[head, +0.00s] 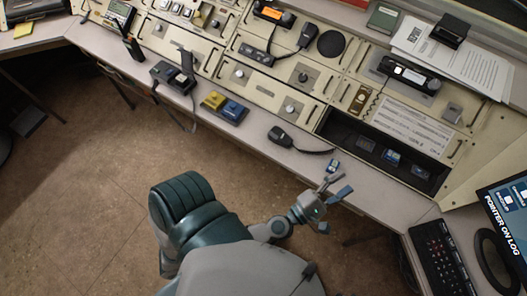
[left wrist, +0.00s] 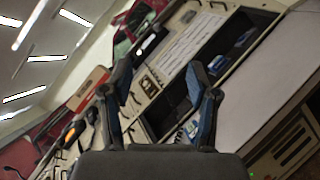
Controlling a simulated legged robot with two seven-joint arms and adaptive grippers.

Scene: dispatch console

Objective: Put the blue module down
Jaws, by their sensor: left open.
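A small module with a blue and pale face (head: 333,166) lies on the front ledge of the console, just beyond my left gripper (head: 337,188) in the head view. The left gripper has blue finger pads; its fingers are spread, with nothing visibly held. In the left wrist view the open fingers (left wrist: 161,88) frame the console, and a bluish item (left wrist: 190,129) shows partly behind the right finger. Another blue module (head: 391,158) sits in the dark open bay (head: 345,133). My right gripper is not visible.
A hand microphone (head: 281,137) with a cord lies on the ledge left of the module. A black keyboard (head: 442,258) and a monitor (head: 508,210) stand at the lower right. A desk phone unit (head: 172,76) is farther left. Floor is clear at left.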

